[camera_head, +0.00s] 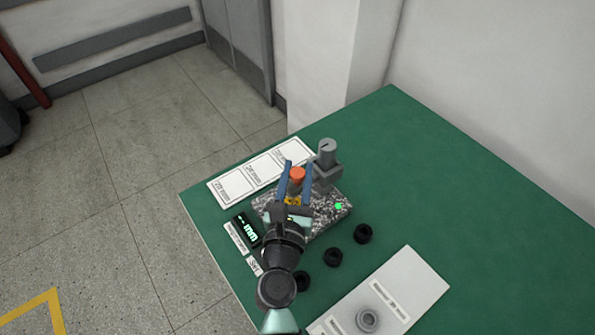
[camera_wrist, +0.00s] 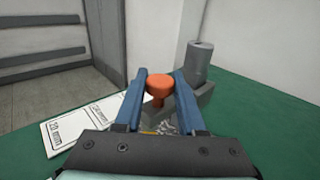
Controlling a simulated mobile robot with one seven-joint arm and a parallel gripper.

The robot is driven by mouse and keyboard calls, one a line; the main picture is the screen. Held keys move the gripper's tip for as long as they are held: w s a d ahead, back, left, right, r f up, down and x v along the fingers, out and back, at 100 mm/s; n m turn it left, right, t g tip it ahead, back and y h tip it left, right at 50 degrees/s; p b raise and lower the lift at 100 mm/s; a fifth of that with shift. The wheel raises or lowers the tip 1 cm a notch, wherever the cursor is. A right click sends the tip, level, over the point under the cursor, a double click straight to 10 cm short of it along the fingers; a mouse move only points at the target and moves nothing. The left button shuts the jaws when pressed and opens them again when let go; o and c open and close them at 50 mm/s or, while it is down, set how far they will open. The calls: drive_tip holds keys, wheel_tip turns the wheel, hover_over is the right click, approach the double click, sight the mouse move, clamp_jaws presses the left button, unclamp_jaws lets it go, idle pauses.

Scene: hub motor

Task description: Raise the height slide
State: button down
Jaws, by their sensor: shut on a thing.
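The height slide shows as a grey block with an upright cylinder (camera_head: 327,158) at the back right of a speckled base plate (camera_head: 322,217). An orange knob (camera_head: 297,174) stands in front of it and to the left. My gripper (camera_head: 297,172) has its blue fingers shut on the orange knob, one on each side. In the wrist view the knob (camera_wrist: 160,88) sits between the fingertips, with the grey cylinder (camera_wrist: 197,64) behind it to the right. The knob's lower part and how it joins the slide are hidden.
A small display reading "-- mm" (camera_head: 248,230) is left of the base. A white card with marked fields (camera_head: 232,187) lies behind. Black rings (camera_head: 333,257) lie in front, near a white panel with a grey round part (camera_head: 418,285). The green table's right side is clear.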

drive_tip(key=c, duration=0.5)
unclamp_jaws()
drive_tip(key=shift+s+a+b, duration=0.35)
drive_tip(key=shift+s+b, duration=0.05)
drive_tip(key=shift+s, duration=1.75)
drive_tip(key=shift+s+a+b, duration=0.35)
drive_tip(key=shift+s, duration=1.8)
drive_tip(key=shift+s+a+b, duration=0.35)
drive_tip(key=shift+s+b, duration=0.05)
drive_tip(key=shift+s, duration=1.75)
